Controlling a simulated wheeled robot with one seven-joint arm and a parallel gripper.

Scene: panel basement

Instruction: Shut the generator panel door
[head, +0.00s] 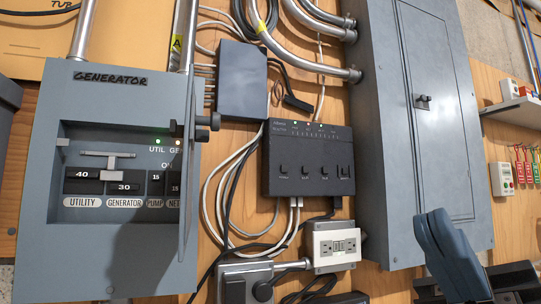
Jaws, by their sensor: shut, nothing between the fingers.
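The grey generator panel (110,155) is on the left of the head view, with "GENERATOR" handwritten at its top. Its door (188,215) stands open, swung out from the panel's right side and seen nearly edge-on. A dark latch (201,131) sits on the door's upper part. The recess with the utility and generator breakers (107,181) is uncovered. A blue-grey part of my arm shows at the lower right, well away from the door.
Right of the door are a black router box (308,160), loose cables, and an outlet box (335,245). A tall grey breaker cabinet (410,130) stands at the right with its door closed. A small shelf (510,105) and colored tags (527,172) are at the far right.

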